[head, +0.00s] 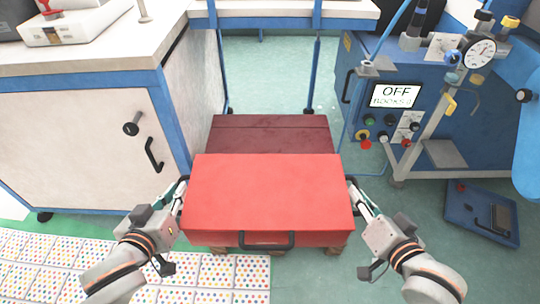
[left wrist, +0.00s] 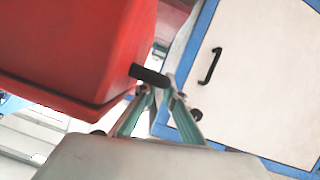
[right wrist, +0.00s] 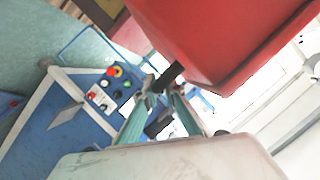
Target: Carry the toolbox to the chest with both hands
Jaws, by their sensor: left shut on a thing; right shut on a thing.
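The bright red toolbox (head: 268,190) is in the middle of the head view, level, with a black front handle (head: 266,240). A dark red chest (head: 270,133) shows just behind it, partly hidden by it. My left gripper (head: 181,190) is shut on the black handle at the toolbox's left side; this handle also shows in the left wrist view (left wrist: 150,76). My right gripper (head: 357,188) is shut on the handle at its right side, which also shows in the right wrist view (right wrist: 168,77). I cannot tell whether the toolbox touches the chest.
Brown wooden pieces (head: 334,250) show beneath the toolbox's front edge. A white and blue cabinet (head: 80,140) stands close on the left. A blue machine (head: 400,110) with an OFF screen stands on the right, with a blue pedal box (head: 470,222) on the floor.

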